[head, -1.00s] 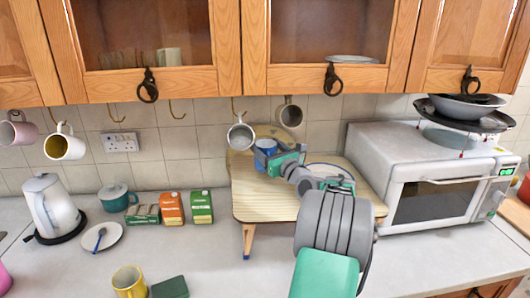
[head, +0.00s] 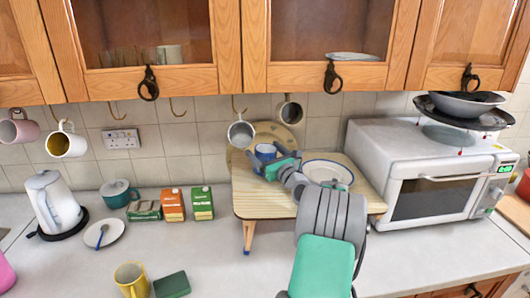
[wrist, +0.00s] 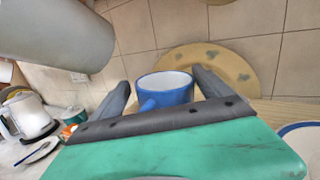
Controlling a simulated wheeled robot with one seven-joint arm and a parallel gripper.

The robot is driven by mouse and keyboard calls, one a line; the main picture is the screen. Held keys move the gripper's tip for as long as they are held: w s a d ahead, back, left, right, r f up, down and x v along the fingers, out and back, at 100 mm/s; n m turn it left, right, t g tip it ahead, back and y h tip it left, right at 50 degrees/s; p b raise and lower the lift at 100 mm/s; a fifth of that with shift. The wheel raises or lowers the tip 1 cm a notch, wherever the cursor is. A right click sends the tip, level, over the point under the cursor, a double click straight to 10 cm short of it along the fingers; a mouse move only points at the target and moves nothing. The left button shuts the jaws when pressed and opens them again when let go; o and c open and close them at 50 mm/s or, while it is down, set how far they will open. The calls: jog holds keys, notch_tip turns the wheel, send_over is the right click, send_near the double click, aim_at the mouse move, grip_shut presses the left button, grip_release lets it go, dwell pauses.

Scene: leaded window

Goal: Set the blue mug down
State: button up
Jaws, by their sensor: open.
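The blue mug (head: 265,152) stands upright on the small raised wooden table (head: 260,202), towards its back. In the wrist view the blue mug (wrist: 167,89), with its pale inside, is between the two dark fingers. My gripper (head: 268,163) is open around the mug, with one finger on each side. My gripper's fingers (wrist: 163,88) also show in the wrist view, spread apart, with gaps beside the mug. The mug's lower part is hidden by the gripper's palm edge in the wrist view.
A grey mug (head: 240,133) hangs from a hook just above, close to my gripper. A plate (head: 328,172) lies on the small table to the right. A round board (head: 275,133) leans on the wall behind. The microwave (head: 430,180) stands to the right.

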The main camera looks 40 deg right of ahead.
jog(key=shift+s, duration=0.15)
jog(key=b+v, duration=0.2)
jog(key=v, duration=0.9)
jog(key=shift+s+b, duration=0.35)
jog(key=shift+b, duration=0.05)
